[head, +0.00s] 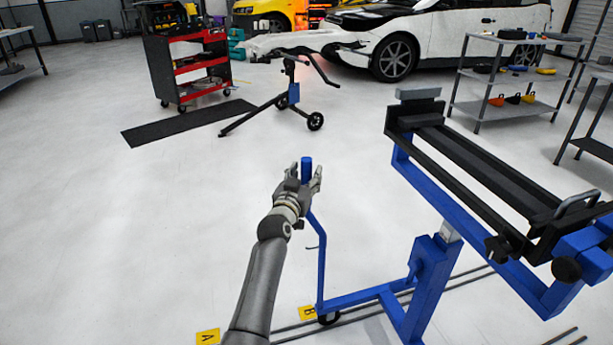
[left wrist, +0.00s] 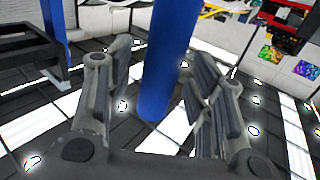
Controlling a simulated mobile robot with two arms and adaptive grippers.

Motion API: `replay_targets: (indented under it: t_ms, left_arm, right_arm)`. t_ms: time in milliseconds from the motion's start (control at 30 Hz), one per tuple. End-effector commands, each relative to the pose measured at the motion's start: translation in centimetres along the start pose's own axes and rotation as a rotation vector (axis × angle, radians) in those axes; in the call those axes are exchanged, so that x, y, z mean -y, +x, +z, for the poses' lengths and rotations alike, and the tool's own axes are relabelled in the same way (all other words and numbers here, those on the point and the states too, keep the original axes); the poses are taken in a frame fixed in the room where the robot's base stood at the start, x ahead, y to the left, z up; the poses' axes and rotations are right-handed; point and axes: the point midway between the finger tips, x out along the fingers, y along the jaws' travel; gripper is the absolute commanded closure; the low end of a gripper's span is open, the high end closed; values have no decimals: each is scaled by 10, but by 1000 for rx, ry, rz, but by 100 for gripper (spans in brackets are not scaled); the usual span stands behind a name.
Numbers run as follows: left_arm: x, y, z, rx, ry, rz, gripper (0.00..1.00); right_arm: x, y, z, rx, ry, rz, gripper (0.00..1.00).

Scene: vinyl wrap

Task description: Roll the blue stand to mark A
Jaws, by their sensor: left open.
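The blue stand (head: 430,275) is at the right in the head view, with a long black cradle (head: 480,165) on top. Its blue upright handle (head: 307,168) rises at the left end of its low frame. My left gripper (head: 305,180) is at the handle's top, open, with a finger on either side. In the left wrist view the blue handle (left wrist: 168,60) stands between the spread fingers (left wrist: 155,95); contact cannot be told. A stand wheel is beside yellow mark B (head: 307,312). Yellow mark A (head: 208,337) is on the floor to the left. My right gripper is not in view.
Dark rails (head: 370,310) run along the floor beneath the stand. A black wheeled stand (head: 290,95), a dark mat (head: 185,122) and a red tool cart (head: 188,65) are farther back. Metal shelving (head: 505,85) stands at the right. The floor at left is clear.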

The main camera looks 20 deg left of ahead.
Motion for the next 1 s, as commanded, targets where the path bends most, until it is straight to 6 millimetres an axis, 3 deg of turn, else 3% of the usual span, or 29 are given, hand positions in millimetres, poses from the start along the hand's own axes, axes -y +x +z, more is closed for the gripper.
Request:
replay_targets:
  t_ms: [200, 500, 867, 1000]
  left_arm:
    - [0, 11, 0, 0, 1, -1, 51]
    - [0, 12, 0, 0, 1, -1, 52]
    - [0, 12, 0, 0, 1, 0, 98]
    - [0, 12, 0, 0, 1, 0, 100]
  right_arm:
    - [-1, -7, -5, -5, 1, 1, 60]
    - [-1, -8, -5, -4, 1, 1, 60]
    - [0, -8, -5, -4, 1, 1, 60]
    - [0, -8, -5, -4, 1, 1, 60]
